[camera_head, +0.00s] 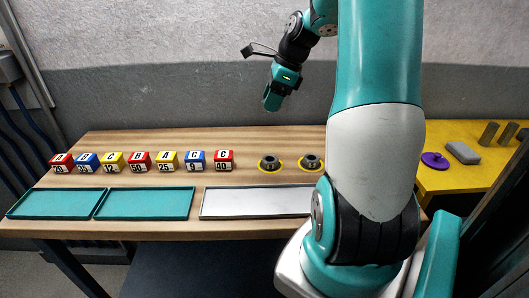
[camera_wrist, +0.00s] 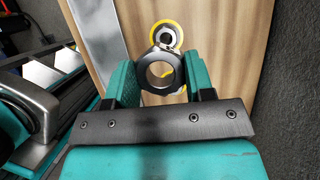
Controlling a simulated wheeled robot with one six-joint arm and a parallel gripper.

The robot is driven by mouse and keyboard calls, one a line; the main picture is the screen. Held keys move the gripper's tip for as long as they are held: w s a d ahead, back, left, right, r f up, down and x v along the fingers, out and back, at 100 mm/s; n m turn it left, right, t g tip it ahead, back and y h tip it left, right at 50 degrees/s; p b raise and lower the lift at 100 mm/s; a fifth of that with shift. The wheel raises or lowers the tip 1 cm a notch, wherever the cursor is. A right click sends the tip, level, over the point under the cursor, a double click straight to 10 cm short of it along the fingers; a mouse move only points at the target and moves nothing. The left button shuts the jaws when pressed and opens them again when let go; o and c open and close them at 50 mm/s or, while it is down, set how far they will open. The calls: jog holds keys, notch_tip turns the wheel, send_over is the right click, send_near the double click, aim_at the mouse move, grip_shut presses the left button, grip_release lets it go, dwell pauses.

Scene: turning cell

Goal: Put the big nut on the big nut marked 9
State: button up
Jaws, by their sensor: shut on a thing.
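My gripper (camera_wrist: 160,80) is shut on a big nut (camera_wrist: 144,74), a dark grey hexagonal ring, gripped by opposite sides. In the head view my gripper (camera_head: 272,103) hangs well above the table, over its back part; the nut is hard to make out there. Two dark nuts stand on yellow discs on the table, a left nut (camera_head: 269,161) and a right nut (camera_head: 311,160). In the wrist view one standing nut (camera_wrist: 165,36) on a yellow ring shows just beyond the held nut. Yellow also shows through the held nut's hole. I cannot read a 9 on either standing nut.
Several red, blue and yellow lettered blocks (camera_head: 141,161) stand in a row left of the nuts. Two teal trays (camera_head: 144,216) and a white tray (camera_head: 255,215) lie along the front. A yellow side table (camera_head: 460,183) at right holds a purple knobbed disc (camera_head: 435,161) and a grey block (camera_head: 463,152).

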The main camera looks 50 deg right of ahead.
aim_at(267, 159)
notch_tip(267, 159, down, 16)
jog(key=shift+f, duration=0.1)
dwell(0.4)
jog(key=o, duration=1)
jog(key=shift+s+f, duration=0.1)
jog(key=shift+o, duration=0.2)
jog(key=v, duration=1.2)
jog(key=w+a+r+n+g+y, duration=0.1)
jog(key=a+r+n, duration=0.2)
jog(key=a+n, duration=0.8)
jog(key=w+a+r+n+g, duration=0.1)
jog(key=a+r+n, duration=0.2)
jog(key=a+n, duration=0.8)
jog(key=s+a+r+n, duration=0.1)
jog(key=s+a+n, duration=0.5)
jog(key=a, duration=0.3)
jog(key=s+a+r+n+g, duration=0.1)
jog(key=s+a+n, duration=0.6)
jog(key=a, duration=0.3)
jog(key=shift+s+a+b, duration=0.15)
jog(key=shift+a+b, duration=0.05)
jog(key=shift+b, duration=0.1)
